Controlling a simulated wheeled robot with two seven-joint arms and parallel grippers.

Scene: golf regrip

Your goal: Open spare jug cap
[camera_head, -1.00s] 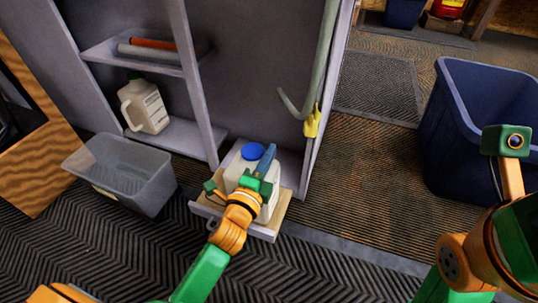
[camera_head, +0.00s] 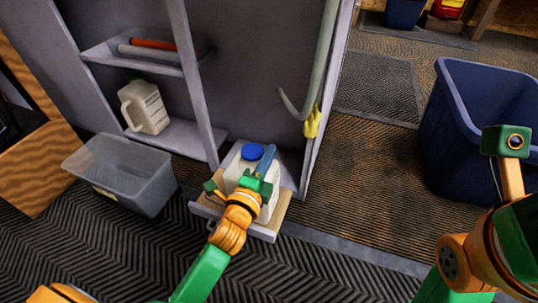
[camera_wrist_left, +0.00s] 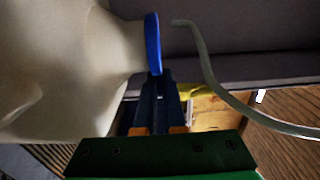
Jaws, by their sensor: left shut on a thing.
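The spare jug (camera_head: 233,174) is a pale jug standing on a low board in front of the cabinet. Its round blue cap (camera_head: 252,151) sits at its top. In the left wrist view the cap (camera_wrist_left: 153,44) shows edge-on beside the pale jug body (camera_wrist_left: 60,70). My left gripper (camera_head: 266,158) is over the jug, right beside the cap. In the left wrist view its dark fingers (camera_wrist_left: 157,82) are close together, with their tips at the cap's edge, shut on it. My right arm is at the lower right; its fingers are out of view.
A second pale jug (camera_head: 144,107) stands on the lower shelf. A clear grey bin (camera_head: 122,178) is at the left, a big blue bin (camera_head: 462,180) at the right.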

